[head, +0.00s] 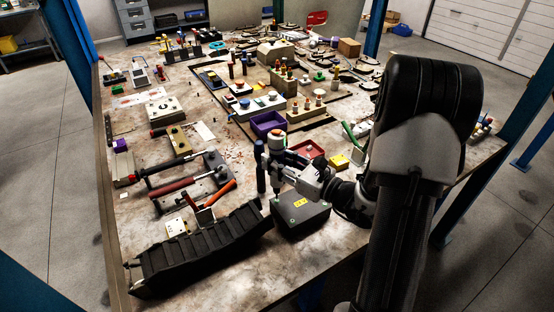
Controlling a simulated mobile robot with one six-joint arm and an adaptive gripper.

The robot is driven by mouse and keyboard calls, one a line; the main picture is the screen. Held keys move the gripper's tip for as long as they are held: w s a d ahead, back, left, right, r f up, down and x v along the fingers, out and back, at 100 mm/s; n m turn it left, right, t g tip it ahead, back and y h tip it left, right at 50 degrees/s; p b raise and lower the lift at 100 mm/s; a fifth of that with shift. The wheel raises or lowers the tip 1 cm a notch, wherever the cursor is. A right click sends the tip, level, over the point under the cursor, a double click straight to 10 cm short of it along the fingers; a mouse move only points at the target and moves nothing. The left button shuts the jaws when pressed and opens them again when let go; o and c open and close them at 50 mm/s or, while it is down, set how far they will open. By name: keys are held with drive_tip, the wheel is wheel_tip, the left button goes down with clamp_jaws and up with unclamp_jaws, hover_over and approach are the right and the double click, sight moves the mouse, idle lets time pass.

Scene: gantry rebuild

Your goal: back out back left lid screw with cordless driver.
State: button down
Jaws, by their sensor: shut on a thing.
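A dark box with a flat lid (312,217) stands near the table's front edge, with a yellow label (299,203) and small green screw heads on top. My gripper (283,174) is above the lid's back left part, shut on the cordless driver (277,146). The driver has a white and dark body with an orange band and stands about upright, bit down. Its lower end is over the lid's back left corner. The back left screw is too small and covered to make out, so I cannot tell whether the bit touches it.
A long black ribbed case (200,248) lies just left of the box. Red-handled tools (172,187) on a dark stand are farther left. A purple bin (268,123) and a red tray (307,149) are behind. The table (255,288) is bare in front of the box.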

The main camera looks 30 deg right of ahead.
drive_tip(key=shift+f+b, duration=0.55)
drive_tip(key=shift+f, duration=0.15)
idle(0.8)
drive_tip(key=shift+r+p, duration=0.2)
drive_tip(key=shift+p, duration=0.1)
idle(0.7)
drive_tip(key=shift+r+p, duration=1.25)
drive_tip(key=shift+r, duration=0.5)
